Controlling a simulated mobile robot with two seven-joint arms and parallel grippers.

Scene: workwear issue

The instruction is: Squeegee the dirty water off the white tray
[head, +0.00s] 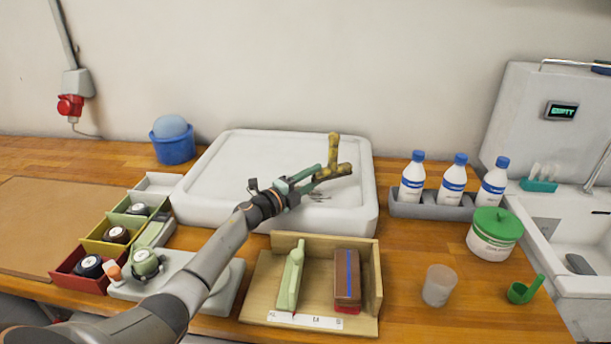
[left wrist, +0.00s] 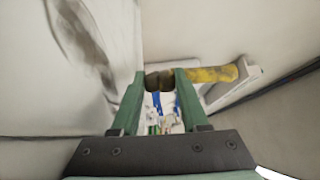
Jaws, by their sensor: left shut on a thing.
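The white tray (head: 240,150) lies flat at the back middle of the bench, with a raised rim. A small dark smear (head: 318,197) shows on its floor near the gripper; dark streaks (left wrist: 82,40) also show at the upper left in the left wrist view. My left gripper (head: 318,175) is above the right part of the tray, shut on a yellow-brown squeegee (head: 334,150). In the left wrist view its yellow handle (left wrist: 212,74) sticks out to the right of the fingers (left wrist: 162,85). I cannot tell whether the squeegee touches the tray. My right gripper is not in view.
A wooden holder (head: 262,290) with a green tool (head: 291,278) and a brown block (head: 347,275) stands in front of the tray. White bottles (head: 452,180) stand to the right, near a green-lidded tub (head: 492,235) and a cup (head: 438,286). A blue bucket (head: 174,148) stands at the back left.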

